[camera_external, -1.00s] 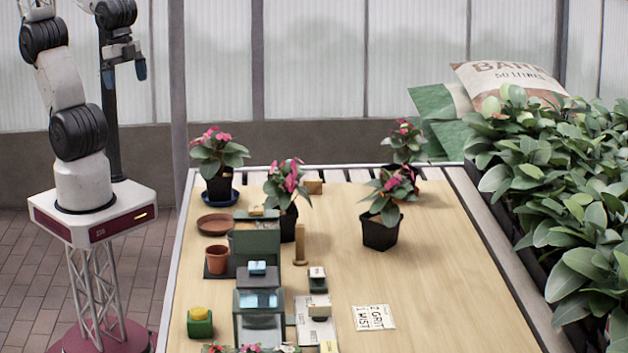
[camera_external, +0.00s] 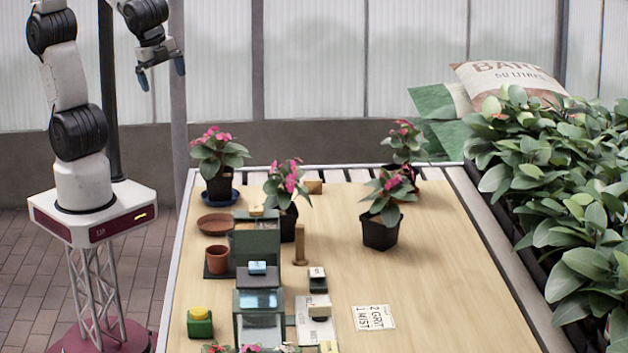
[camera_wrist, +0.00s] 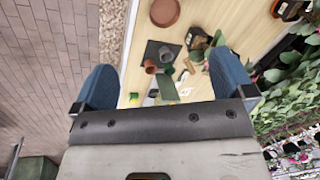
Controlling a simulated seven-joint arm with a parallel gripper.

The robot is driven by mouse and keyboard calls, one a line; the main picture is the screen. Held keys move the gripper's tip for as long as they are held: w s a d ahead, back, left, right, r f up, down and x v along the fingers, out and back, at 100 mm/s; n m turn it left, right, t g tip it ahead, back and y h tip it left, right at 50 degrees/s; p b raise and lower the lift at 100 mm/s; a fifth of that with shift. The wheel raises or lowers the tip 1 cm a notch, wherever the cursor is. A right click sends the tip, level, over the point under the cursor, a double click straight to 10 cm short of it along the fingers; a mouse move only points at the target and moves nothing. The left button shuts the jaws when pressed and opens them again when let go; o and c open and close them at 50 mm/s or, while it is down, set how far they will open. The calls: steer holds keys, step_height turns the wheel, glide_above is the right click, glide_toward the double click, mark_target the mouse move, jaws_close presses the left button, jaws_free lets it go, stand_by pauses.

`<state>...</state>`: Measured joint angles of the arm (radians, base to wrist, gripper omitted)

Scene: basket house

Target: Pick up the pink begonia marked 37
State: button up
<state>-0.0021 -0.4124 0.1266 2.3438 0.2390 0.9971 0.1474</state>
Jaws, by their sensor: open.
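Several pink-flowered potted plants stand upright on the table. One is a back-left plant (camera_external: 219,152) on a blue saucer. Others are a centre-left plant (camera_external: 284,188), a centre-right plant (camera_external: 383,205) and a back-right plant (camera_external: 405,143). More pink flowers (camera_external: 248,348) show at the bottom edge, cut off. I cannot read a 37 on any of them. My gripper (camera_external: 161,73) is open and empty, high above and left of the back-left plant. In the wrist view its blue fingers (camera_wrist: 165,82) are wide apart, with table and floor far below.
Terracotta saucer (camera_external: 215,224), terracotta pot (camera_external: 217,260), dark green boxes (camera_external: 258,325), wooden post (camera_external: 300,245) and yellow-green block (camera_external: 200,322) crowd the table's left side. A card (camera_external: 374,317) lies at front right. Dense foliage (camera_external: 560,190) lines the right edge. The right-middle tabletop is clear.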

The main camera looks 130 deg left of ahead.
steer(key=w+a+f+m+g+y, duration=0.1)
steer(key=w+a+m+y, duration=0.15)
steer(key=w, duration=0.45)
steer(key=w+a+f+m+g+y, duration=0.1)
steer(key=w+a+f, duration=0.15)
steer(key=w, duration=0.55)
steer(key=m+y, duration=0.5)
steer(key=m, duration=0.3)
glide_above(371, 222)
steer(key=s+d, duration=0.7)
steer(key=s, duration=0.2)
step_height(371, 222, down, 15)
steer(key=w+a+f+m, duration=0.1)
steer(key=w+f, duration=0.2)
steer(key=f, duration=0.1)
steer(key=w+a+f+m+y, duration=0.1)
steer(key=w+f, duration=0.2)
steer(key=f, duration=0.1)
steer(key=w+a+f+m+y, duration=0.1)
steer(key=w+f, duration=0.2)
steer(key=f, duration=0.1)
steer(key=shift+w+a+f+m+t+y, duration=0.1)
steer(key=shift+m+t+y, duration=0.15)
steer(key=shift+t, duration=0.15)
steer(key=shift+x, duration=1.3)
steer(key=shift+x, duration=2.6)
